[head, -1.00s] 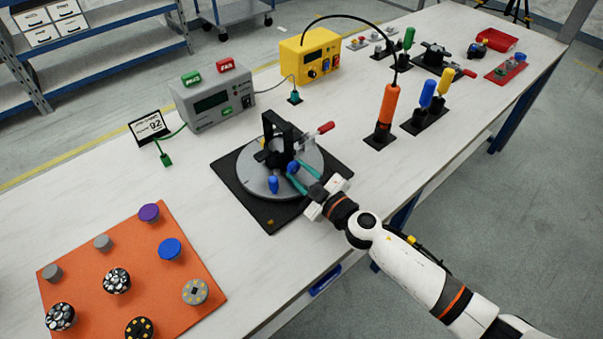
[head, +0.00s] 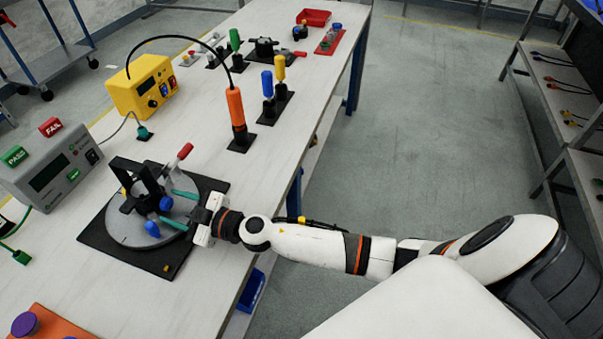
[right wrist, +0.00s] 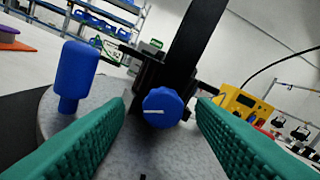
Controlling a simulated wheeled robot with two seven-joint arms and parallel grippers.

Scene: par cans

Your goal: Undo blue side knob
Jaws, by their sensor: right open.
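The blue side knob (right wrist: 163,107) is round with a white pointer line, on the side of the black upright fixture (head: 138,183). The fixture stands on a round grey plate (head: 122,228) on a black mat. My right gripper (right wrist: 161,103), with green ridged fingers, is open. Its fingers lie left and right of the knob in the right wrist view, with gaps on both sides. The knob also shows in the head view (head: 166,203). A blue upright handle (right wrist: 76,75) stands left of the fingers. My left gripper is not in view.
A grey tester (head: 50,170) with PASS and FAIL blocks and a yellow meter (head: 143,88) stand behind. An orange-handled tool (head: 236,108) and blue and yellow handles are farther along the table. A red-handled lever (head: 184,152) sticks out from the fixture.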

